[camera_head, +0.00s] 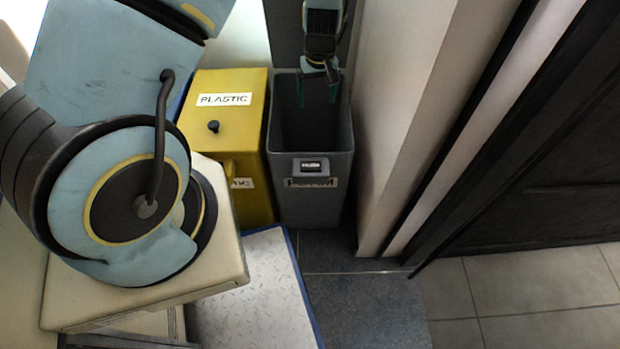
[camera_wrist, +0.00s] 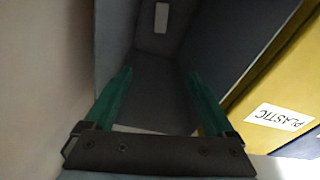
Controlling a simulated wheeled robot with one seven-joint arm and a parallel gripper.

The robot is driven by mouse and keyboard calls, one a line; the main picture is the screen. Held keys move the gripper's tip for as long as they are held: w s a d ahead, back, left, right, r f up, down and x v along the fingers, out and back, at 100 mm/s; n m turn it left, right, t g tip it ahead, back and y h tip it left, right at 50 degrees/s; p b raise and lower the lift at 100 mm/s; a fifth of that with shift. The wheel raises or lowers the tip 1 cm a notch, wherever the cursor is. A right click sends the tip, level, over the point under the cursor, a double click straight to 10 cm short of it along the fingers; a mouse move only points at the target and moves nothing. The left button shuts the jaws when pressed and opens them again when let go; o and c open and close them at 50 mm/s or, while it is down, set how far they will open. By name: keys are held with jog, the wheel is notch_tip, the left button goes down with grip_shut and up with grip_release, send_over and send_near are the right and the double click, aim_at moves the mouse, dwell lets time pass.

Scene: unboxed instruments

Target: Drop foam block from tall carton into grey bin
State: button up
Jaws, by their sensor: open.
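The grey bin (camera_head: 345,150) stands open-topped beside the yellow bin, with a dark label on its front. My gripper (camera_head: 317,88) is over the mouth of the grey bin, pointing down, its green fingers apart. In the wrist view my gripper (camera_wrist: 160,80) is open with no block held between the fingertips. The grey bin's inner walls (camera_wrist: 225,35) show beyond the fingers there. A pale strip shows low between the fingers; I cannot tell what it is. I cannot make out the foam block or the tall carton in either view.
A yellow bin (camera_head: 225,115) labelled PLASTIC stands left of the grey bin; it also shows in the wrist view (camera_wrist: 265,85). A pale wall (camera_head: 400,100) rises close on the right. A patterned plate with blue edges (camera_head: 250,290) lies in front. Tiled floor (camera_head: 530,295) is clear at right.

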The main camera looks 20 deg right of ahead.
notch_tip(320, 180, up, 9)
jog(key=s+p, duration=0.1)
jog(key=shift+r, duration=0.15)
jog(key=shift+a, duration=0.1)
dwell(0.3)
